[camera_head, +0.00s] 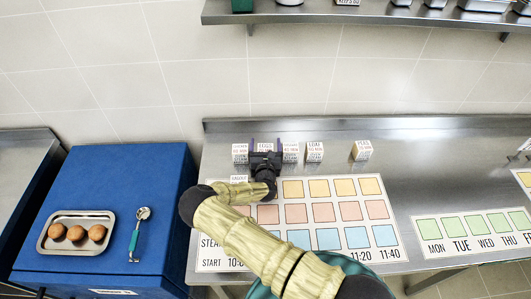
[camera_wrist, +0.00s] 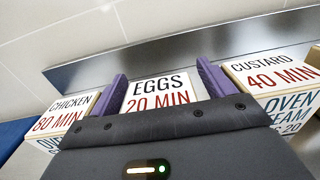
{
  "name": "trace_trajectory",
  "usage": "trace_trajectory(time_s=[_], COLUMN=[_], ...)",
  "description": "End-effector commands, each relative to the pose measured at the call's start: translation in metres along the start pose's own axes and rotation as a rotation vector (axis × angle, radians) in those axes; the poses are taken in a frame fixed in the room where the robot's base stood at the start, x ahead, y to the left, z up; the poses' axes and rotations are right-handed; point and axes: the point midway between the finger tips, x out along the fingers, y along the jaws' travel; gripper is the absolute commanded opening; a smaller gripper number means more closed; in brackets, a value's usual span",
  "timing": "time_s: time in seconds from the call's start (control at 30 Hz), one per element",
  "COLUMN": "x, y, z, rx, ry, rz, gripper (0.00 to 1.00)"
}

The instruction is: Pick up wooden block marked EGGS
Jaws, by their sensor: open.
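The wooden block marked EGGS (camera_wrist: 158,88) shows in the wrist view with "20 MIN" in red on its face. In the head view it also shows (camera_head: 265,146), standing in the row at the back of the steel counter, its lower part hidden by my gripper. My gripper (camera_wrist: 165,80) is open, with one purple finger on each side of the EGGS block. In the head view my gripper (camera_head: 265,147) reaches over the chart to the row. I cannot tell whether the fingers touch the block.
A CHICKEN block (camera_wrist: 65,113) stands close on the left and a CUSTARD block (camera_wrist: 270,75) close on the right. LEAF (camera_head: 315,151) and another block (camera_head: 362,150) stand further right. A chart with coloured squares (camera_head: 323,212) lies in front. A blue cabinet (camera_head: 165,185) holds a tray (camera_head: 50,243).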

Motion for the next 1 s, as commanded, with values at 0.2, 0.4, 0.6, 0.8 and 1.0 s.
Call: trace_trajectory(time_s=[0.2, 0.4, 0.6, 0.8, 1.0], x=[0.000, 0.000, 0.000, 0.000, 0.000], y=[0.000, 0.000, 0.000, 0.000, 0.001], z=[0.000, 0.000, 0.001, 0.001, 0.016], rx=[0.001, 0.001, 0.001, 0.001, 0.001], ry=[0.000, 0.000, -0.001, -0.001, -0.003], rz=[0.000, 0.000, 0.000, 0.000, 0.000], gripper=[0.82, 0.60, 0.30, 0.30, 0.30])
